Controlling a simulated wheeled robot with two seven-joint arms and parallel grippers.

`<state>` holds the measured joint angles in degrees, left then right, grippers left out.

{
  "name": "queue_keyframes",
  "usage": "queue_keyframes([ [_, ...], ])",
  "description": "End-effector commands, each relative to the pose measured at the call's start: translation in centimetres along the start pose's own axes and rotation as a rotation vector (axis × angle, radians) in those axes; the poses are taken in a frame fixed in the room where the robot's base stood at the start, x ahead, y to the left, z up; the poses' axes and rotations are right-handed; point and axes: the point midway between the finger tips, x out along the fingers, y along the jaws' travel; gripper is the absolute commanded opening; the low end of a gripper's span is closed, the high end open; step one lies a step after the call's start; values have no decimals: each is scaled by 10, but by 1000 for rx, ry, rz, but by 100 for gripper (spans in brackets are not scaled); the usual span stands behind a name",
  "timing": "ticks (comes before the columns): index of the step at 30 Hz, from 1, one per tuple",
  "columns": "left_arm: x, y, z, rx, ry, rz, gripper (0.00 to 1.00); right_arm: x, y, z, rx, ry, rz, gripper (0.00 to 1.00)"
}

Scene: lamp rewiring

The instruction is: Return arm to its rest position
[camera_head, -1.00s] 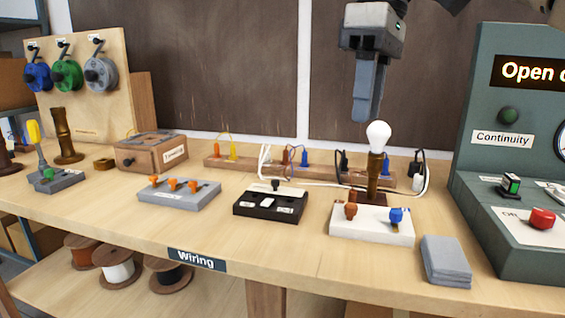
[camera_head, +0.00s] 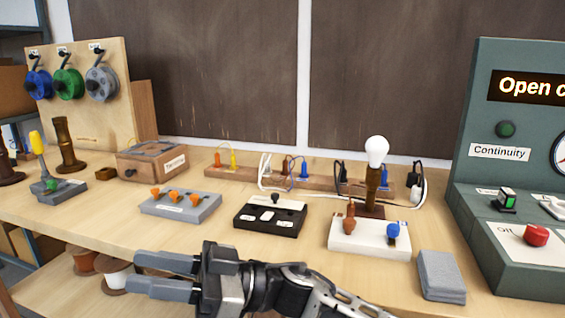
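My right gripper (camera_head: 134,271) is in the lower middle of the head view, in front of the workbench (camera_head: 290,243) edge. Its arm comes in from the bottom right and its fingers point left. The two grey fingers are apart with nothing between them. It touches none of the things on the bench. My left gripper is not in view. The lamp (camera_head: 374,178), with a white bulb on a brown stem, stands upright behind a white block (camera_head: 370,239).
A black switch box (camera_head: 270,216), a grey block with orange knobs (camera_head: 180,206) and a grey cloth (camera_head: 441,275) lie on the bench. The green continuity tester (camera_head: 505,215) stands at the right. Wire spools (camera_head: 115,275) sit on the shelf below.

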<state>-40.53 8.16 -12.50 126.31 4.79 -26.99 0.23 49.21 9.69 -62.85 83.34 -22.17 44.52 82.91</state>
Motion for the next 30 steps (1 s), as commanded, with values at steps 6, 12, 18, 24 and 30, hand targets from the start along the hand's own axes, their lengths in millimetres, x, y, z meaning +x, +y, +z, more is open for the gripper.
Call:
queue_keyframes([
  [6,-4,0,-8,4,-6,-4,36,-60,23,2,-52,245,539,32],
  [12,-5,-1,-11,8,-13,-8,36,-164,18,48,-27,149,1064,32],
  [18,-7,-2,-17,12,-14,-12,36,-271,-48,116,87,-196,1456,32],
  [24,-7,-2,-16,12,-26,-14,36,-331,-127,158,205,-526,1592,32],
  [30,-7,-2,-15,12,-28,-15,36,-348,-158,170,249,-651,1608,32],
])
